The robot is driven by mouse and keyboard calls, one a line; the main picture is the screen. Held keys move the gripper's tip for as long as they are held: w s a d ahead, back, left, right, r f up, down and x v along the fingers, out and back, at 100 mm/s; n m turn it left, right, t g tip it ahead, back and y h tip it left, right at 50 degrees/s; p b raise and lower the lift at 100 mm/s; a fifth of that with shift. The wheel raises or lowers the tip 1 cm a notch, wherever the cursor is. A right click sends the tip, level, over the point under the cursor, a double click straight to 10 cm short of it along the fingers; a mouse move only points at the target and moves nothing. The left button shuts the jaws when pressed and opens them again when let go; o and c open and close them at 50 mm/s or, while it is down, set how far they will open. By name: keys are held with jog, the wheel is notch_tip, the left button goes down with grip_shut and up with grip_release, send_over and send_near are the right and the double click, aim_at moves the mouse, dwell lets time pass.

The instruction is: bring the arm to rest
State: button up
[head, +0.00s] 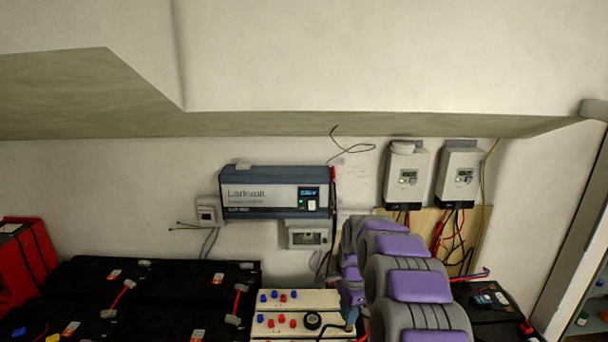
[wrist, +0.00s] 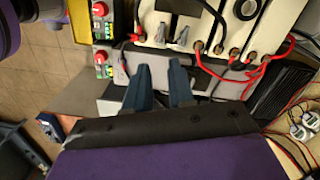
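My arm (head: 412,285), with grey links and purple pads, rises at the lower middle-right of the head view, in front of the back wall. In the wrist view, the two blue-grey fingers of my gripper (wrist: 160,83) stand apart with a gap between them. I see nothing held in the gap. Beyond the fingertips are a grey box and a pale panel (wrist: 222,48) with black and red cables. I cannot tell how far the fingertips are from them. In the head view the fingertips cannot be made out clearly.
Black batteries (head: 165,287) fill the lower left, beside a red case (head: 22,262). A pale terminal box (head: 290,314) stands left of my arm. An inverter (head: 270,192) and two grey controllers (head: 405,176) hang on the wall. Red cables (wrist: 262,70) loop near the gripper.

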jog(key=s+r+n, duration=0.4)
jog(key=s, duration=0.7)
jog(key=s+r+n+g+b, duration=0.1)
jog(key=s+r+n, duration=0.25)
jog(key=s, duration=0.75)
jog(key=s+r+n, duration=0.3)
jog(key=s+r, duration=0.2)
jog(key=s, duration=0.5)
jog(key=s+d+f+n, duration=0.1)
jog(key=s+f+n, duration=0.1)
jog(key=s, duration=1.1)
jog(key=shift+s+d+f+n, duration=0.2)
jog(key=shift+s+d+n, duration=0.15)
jog(key=shift+n, duration=0.5)
jog(key=shift+w, duration=0.1)
jog(key=shift+c, duration=0.2)
